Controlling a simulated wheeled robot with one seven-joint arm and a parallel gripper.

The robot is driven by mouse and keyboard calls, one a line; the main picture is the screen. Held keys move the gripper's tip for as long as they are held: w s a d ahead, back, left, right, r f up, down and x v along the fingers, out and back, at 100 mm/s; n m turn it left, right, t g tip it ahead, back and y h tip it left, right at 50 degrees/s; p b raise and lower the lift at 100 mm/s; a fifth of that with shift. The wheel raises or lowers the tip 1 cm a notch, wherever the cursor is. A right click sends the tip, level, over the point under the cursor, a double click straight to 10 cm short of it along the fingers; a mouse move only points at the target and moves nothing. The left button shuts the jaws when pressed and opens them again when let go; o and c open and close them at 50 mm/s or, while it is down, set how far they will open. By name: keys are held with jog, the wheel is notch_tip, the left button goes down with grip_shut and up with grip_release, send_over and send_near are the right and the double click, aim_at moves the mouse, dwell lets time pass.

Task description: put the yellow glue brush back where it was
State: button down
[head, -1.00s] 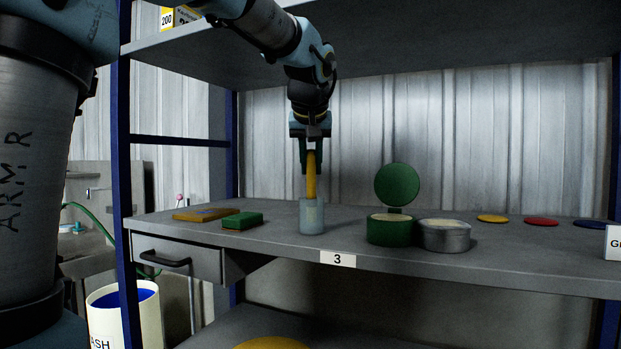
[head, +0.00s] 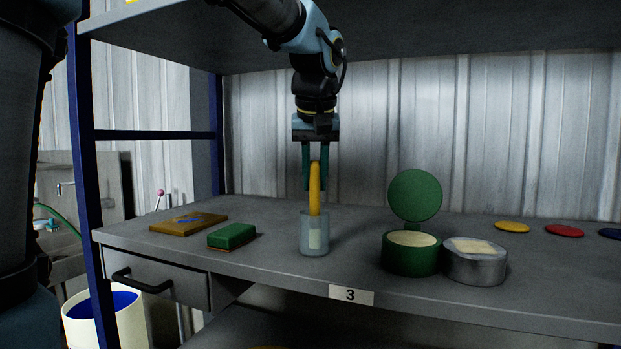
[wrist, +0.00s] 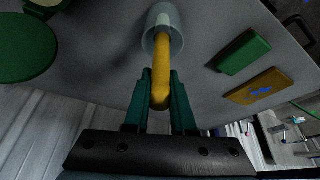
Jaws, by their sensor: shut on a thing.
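The yellow glue brush (head: 315,190) stands about upright, with its lower end inside a translucent pale-blue jar (head: 314,238) on the shelf. Its bristles are hidden in the jar. My gripper (head: 316,182) points down from above, its green fingers on either side of the upper handle, shut on it. In the wrist view the yellow handle (wrist: 161,75) runs from between the fingers (wrist: 162,78) into the mouth of the jar (wrist: 163,20).
A green sponge-like block (head: 232,236) and a brown block (head: 188,222) lie left of the jar. An open green tin (head: 411,256) with raised lid (head: 415,195) and a grey tin (head: 474,264) stand right. Coloured discs (head: 512,226) lie farther right. An upper shelf (head: 430,30) hangs overhead.

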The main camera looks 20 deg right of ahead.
jog(key=shift+f, duration=0.15)
jog(key=shift+w+f, duration=0.1)
jog(key=shift+f, duration=0.05)
jog(key=c, duration=0.8)
grip_release()
jog(key=shift+o, duration=0.2)
jog(key=shift+b+v, duration=0.65)
jog(key=shift+v, duration=3.3)
